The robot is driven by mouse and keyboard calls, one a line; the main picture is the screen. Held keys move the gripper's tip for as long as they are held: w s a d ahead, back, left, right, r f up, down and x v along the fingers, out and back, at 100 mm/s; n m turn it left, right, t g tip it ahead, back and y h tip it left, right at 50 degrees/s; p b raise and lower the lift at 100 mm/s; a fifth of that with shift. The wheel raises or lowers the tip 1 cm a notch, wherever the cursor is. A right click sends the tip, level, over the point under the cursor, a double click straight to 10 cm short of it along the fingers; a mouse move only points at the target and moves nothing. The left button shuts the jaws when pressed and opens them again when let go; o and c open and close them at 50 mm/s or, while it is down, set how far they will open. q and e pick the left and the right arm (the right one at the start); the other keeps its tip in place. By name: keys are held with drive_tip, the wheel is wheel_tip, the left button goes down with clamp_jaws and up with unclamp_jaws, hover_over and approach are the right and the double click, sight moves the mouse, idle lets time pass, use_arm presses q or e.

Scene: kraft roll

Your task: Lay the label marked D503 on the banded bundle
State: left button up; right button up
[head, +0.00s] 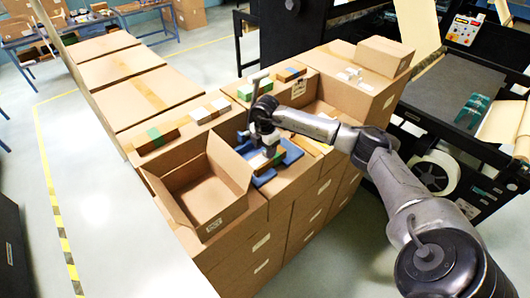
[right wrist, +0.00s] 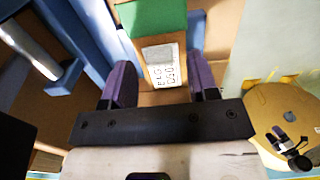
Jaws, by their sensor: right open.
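My right gripper (head: 265,145) points down over the blue cradle (head: 290,152) on the carton stack. In the right wrist view its two purple fingers (right wrist: 162,85) are apart. A small pale label (right wrist: 165,66) with dark print, which seems to read D503, shows between and beyond the fingertips. It lies over a brown bundle (right wrist: 147,98) with a wide green band (right wrist: 158,18). I cannot tell whether a finger touches either. In the head view the bundle (head: 261,161) sits in the cradle, partly hidden by the gripper. My left gripper is not in view.
An open empty carton (head: 205,200) stands left of the cradle. Other bundles (head: 156,138) lie on nearby cartons, and small white pieces (head: 350,74) lie on the right carton. A roll machine (head: 450,110) stands at right.

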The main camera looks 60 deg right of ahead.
wheel_tip(320, 180, up, 10)
drive_tip(key=b, duration=0.2)
drive_tip(key=shift+r, duration=0.15)
idle(0.5)
